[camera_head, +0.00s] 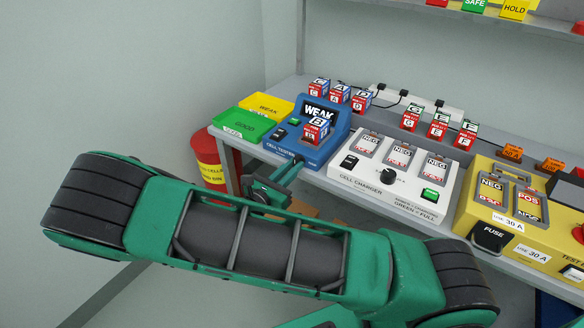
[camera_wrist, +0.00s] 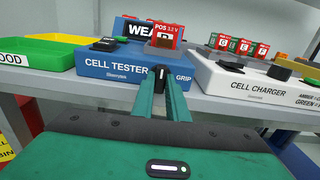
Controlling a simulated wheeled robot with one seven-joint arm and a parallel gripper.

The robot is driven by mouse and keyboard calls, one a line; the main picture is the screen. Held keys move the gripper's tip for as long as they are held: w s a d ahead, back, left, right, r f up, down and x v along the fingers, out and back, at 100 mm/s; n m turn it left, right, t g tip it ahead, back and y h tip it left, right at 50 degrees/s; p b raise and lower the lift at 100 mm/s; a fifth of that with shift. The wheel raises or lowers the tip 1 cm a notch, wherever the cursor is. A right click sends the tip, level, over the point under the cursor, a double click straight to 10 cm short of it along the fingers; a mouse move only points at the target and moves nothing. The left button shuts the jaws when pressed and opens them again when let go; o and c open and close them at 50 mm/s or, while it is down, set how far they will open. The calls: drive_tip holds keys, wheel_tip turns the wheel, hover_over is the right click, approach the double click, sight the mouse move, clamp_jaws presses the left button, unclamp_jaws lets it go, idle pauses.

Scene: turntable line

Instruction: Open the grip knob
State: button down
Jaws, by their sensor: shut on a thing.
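The blue cell tester (camera_head: 280,151) stands at the front edge of the bench, with a display reading WEAK. It also shows in the wrist view (camera_wrist: 112,68). The grip knob (camera_wrist: 161,72) is black with a light pointer line, roughly upright, on the tester's front face left of the word GRIP. My gripper (camera_wrist: 162,80) has its two green fingers shut on the knob's sides. In the head view my gripper (camera_head: 297,162) reaches the tester's front, and the knob is hidden. A red and white cell marked B (camera_head: 316,130) sits on top of the tester.
A green GOOD tray (camera_head: 238,124) and a yellow WEAK tray (camera_head: 270,106) lie left of the tester. The white cell charger (camera_head: 345,178) stands close on its right, with a yellow test unit (camera_head: 470,208) beyond. A red bin (camera_head: 207,160) stands below left.

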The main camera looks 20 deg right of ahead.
drive_tip(key=shift+w+a+r, duration=0.15)
drive_tip(key=shift+w+a, duration=0.05)
drive_tip(key=shift+a, duration=0.05)
drive_tip(key=c, duration=2)
unclamp_jaws()
drive_tip(key=shift+s+d, duration=0.1)
drive_tip(key=shift+s, duration=0.05)
drive_tip(key=v, duration=1)
drive_tip(key=shift+s+a, duration=0.15)
drive_tip(key=shift+a, duration=0.15)
